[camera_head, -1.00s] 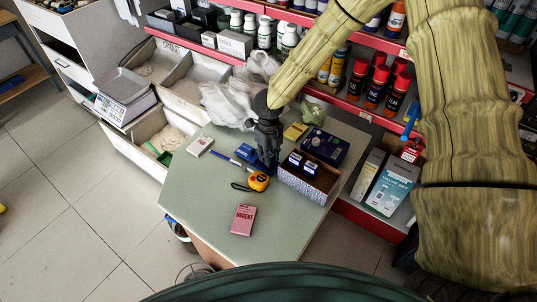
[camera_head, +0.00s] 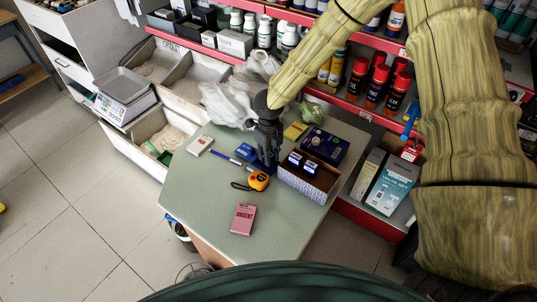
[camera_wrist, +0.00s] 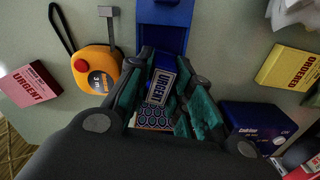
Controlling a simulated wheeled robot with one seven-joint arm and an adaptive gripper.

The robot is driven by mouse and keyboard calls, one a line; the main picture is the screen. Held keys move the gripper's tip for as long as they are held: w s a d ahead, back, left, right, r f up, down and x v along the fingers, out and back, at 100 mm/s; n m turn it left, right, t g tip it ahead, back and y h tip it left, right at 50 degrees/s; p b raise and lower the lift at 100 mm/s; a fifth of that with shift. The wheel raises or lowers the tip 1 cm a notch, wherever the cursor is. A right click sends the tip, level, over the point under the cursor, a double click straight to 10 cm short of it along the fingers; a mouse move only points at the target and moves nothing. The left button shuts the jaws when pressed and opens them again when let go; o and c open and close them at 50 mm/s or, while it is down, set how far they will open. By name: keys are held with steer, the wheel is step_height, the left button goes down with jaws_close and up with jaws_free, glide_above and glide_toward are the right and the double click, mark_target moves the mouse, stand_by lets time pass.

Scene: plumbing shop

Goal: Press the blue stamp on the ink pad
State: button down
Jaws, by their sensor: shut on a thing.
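In the head view my gripper (camera_head: 268,162) points down over the counter. The blue ink pad (camera_wrist: 168,12) lies just beyond the stamp at the top of the wrist view. Its blue case also shows left of my fingers in the head view (camera_head: 245,151). My fingers hide part of it. I cannot tell whether the stamp's underside touches the pad.
A yellow tape measure (camera_head: 258,181) and red "URGENT" box (camera_head: 243,218) lie nearby on the green counter (camera_head: 200,195). A patterned open box (camera_head: 303,187) stands right beside my gripper. A dark blue box (camera_head: 325,146) and yellow box (camera_head: 295,131) are behind. The counter's front left is clear.

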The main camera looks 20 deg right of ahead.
stand_by(0.4)
steer(key=shift+r+p, duration=2.55)
steer(key=shift+r, duration=0.4)
steer(key=shift+r, duration=0.1)
